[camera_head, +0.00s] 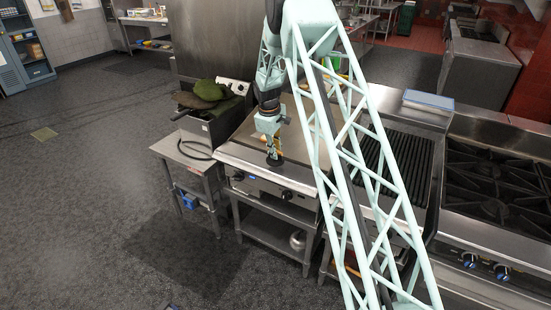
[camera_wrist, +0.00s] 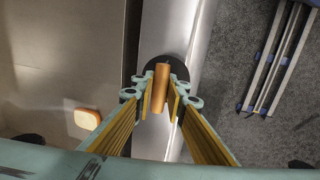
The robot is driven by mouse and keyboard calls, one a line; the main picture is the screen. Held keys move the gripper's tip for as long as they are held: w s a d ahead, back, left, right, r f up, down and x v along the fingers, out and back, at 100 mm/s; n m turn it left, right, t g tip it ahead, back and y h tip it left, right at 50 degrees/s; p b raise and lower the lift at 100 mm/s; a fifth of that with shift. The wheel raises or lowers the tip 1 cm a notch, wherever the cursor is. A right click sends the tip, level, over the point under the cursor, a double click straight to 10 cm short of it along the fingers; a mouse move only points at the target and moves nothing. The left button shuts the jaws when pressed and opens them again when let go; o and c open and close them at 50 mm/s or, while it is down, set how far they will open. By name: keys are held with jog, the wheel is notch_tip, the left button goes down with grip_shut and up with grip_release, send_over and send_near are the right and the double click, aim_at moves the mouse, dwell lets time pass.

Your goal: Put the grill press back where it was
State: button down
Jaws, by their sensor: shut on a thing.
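The grill press has a dark round plate (camera_head: 275,160) and a wooden handle. The handle (camera_wrist: 162,75) shows upright between my fingers in the wrist view, with part of the dark plate (camera_wrist: 176,63) below it. My gripper (camera_head: 272,148) is shut on this handle and points down. The press is over the steel front ledge (camera_wrist: 165,25) of the flat griddle. I cannot tell whether its plate touches the ledge. The griddle's flat cooking surface (camera_wrist: 60,60) lies left of the press in the wrist view.
A small orange-and-pale block (camera_wrist: 88,119) lies on the griddle. A fryer with dark green mitts (camera_head: 208,90) on it stands left in the head view. A ribbed grill (camera_head: 405,160) and burner range (camera_head: 495,180) stand right. Open floor (camera_head: 100,200) lies at the left.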

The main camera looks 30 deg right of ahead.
aim_at(273, 162)
jog(key=shift+f, duration=1.5)
jog(key=shift+f, duration=0.1)
jog(key=c, duration=2.6)
grip_release()
notch_tip(273, 162, up, 12)
jog(key=s+a, duration=0.1)
jog(key=a, duration=0.1)
jog(key=shift+s, duration=0.15)
